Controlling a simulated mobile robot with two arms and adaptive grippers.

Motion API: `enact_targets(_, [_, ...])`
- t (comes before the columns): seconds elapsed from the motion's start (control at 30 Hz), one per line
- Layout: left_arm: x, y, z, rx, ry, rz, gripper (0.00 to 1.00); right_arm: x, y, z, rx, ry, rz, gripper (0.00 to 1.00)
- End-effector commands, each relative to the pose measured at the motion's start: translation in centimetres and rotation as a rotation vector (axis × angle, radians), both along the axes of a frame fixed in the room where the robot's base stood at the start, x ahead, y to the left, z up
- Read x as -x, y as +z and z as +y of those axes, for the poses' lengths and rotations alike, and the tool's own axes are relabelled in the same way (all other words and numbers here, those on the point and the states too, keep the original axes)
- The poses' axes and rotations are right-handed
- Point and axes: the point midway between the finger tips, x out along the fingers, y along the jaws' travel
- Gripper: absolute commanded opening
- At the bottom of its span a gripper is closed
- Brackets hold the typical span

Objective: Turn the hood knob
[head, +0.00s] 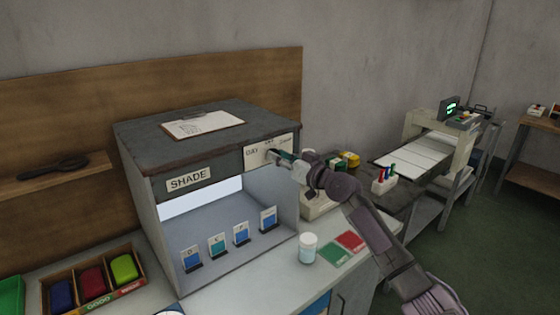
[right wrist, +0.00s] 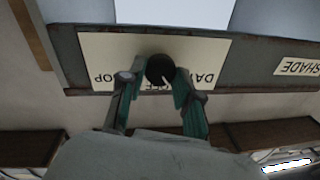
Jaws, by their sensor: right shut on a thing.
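The hood is a dark-topped grey box marked SHADE (head: 188,179) with a lit open front. Its knob (right wrist: 160,69) is round and black with a light pointer line, on a cream lettered plate (right wrist: 112,50) that appears upside down in the right wrist view. The same plate (head: 284,143) is at the hood's upper right in the head view. My right gripper (right wrist: 158,82) is shut on the knob, one finger on each side. In the head view my right gripper (head: 282,157) reaches the plate from the right and mostly hides the knob. My left gripper is out of view.
A clipboard (head: 203,124) lies on the hood. Several blue and teal cards (head: 240,234) stand inside it. A white-lidded jar (head: 307,248) and green and red swatches (head: 349,240) are on the counter below my right arm. A divided tray (head: 132,288) is at left.

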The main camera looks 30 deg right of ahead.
Motion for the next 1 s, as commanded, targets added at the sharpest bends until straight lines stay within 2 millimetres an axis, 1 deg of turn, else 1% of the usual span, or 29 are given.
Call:
enact_targets(0.03, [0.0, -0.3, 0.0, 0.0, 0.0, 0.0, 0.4, 0.0, -0.2, 0.0, -0.046, -0.001, 0.002, 0.0])
enact_targets(0.17, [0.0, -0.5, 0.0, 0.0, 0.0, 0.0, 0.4, 0.0, -0.1, 0.0, -0.17, -0.001, 0.011, 0.0])
enact_targets(0.47, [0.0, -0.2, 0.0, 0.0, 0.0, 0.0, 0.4, 0.0, -0.1, 0.0, -0.456, -0.001, 0.034, 0.0])
enact_targets(0.77, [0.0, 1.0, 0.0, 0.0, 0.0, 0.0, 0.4, 0.0, 0.0, 0.0, -0.741, -0.002, 0.056, 0.0])
enact_targets(1.0, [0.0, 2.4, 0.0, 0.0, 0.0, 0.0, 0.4, 0.0, -0.1, 0.0, -0.969, -0.002, 0.076, 0.0])
